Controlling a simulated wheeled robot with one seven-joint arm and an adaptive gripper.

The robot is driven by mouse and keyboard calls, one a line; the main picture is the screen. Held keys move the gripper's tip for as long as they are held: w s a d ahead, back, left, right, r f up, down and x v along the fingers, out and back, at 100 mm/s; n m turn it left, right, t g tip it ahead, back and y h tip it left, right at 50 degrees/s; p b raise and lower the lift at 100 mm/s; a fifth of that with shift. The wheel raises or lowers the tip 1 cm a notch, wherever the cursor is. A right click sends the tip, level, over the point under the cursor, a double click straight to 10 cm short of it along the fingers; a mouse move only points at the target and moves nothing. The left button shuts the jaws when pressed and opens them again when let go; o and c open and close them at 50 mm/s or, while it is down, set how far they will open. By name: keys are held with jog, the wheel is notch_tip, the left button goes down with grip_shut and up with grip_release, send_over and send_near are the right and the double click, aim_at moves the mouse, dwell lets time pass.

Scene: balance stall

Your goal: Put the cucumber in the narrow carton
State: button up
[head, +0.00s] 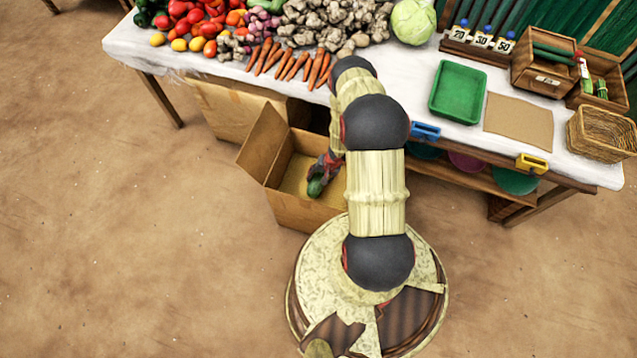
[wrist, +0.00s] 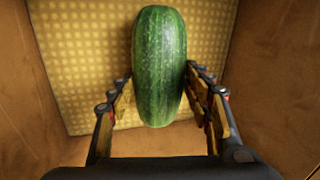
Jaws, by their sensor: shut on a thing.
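The cucumber (wrist: 159,65) is green and striped, and it lies between the two fingers of my gripper (wrist: 160,92) in the wrist view. My gripper is shut on it. In the head view the cucumber (head: 316,186) shows as a small green end below my gripper (head: 322,170), within the opening of an open cardboard carton (head: 290,211) on the ground. In the wrist view the carton's brown walls (wrist: 267,80) stand on both sides, with a yellow patterned floor (wrist: 75,65) beneath. I cannot tell whether the cucumber touches the floor.
A table with a white cloth (head: 190,62) stands behind the carton, bearing vegetables, a green tray (head: 458,92) and a wicker basket (head: 602,134). Another cardboard box (head: 225,112) is under the table, behind the open carton. The carton's raised flap (head: 262,145) is at its left. Bare ground lies left.

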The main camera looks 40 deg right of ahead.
aim_at(319, 182)
jog(key=shift+f+b, duration=0.55)
jog(key=shift+f, duration=1.25)
jog(key=shift+f, duration=0.2)
jog(key=o, duration=1.3)
jog(key=shift+o, duration=0.8)
jog(key=shift+r, duration=0.15)
